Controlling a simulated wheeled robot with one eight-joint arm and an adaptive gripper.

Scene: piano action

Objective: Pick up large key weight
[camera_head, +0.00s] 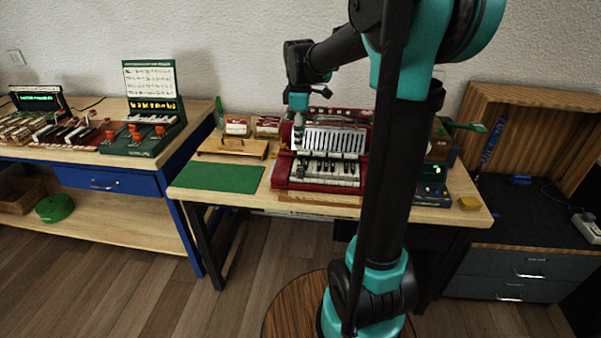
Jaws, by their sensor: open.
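I cannot pick out the large key weight for sure at this size. My gripper (297,143) points down over the left part of the red piano action model (283,172) on the middle table. It looks empty and its jaws are open, though its fingertips are small and hard to make out. The model has a row of white and black keys (325,170) at its front and a pale ribbed bank (334,141) behind them. My own arm hides the model's right side and part of the table.
A wooden tray (232,147) and a green mat (215,177) lie left of the model, with two small red-and-white boxes (237,126) behind. A left bench holds a green display stand (150,105) and orange-red pieces (107,137). A dark cabinet (525,230) stands right.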

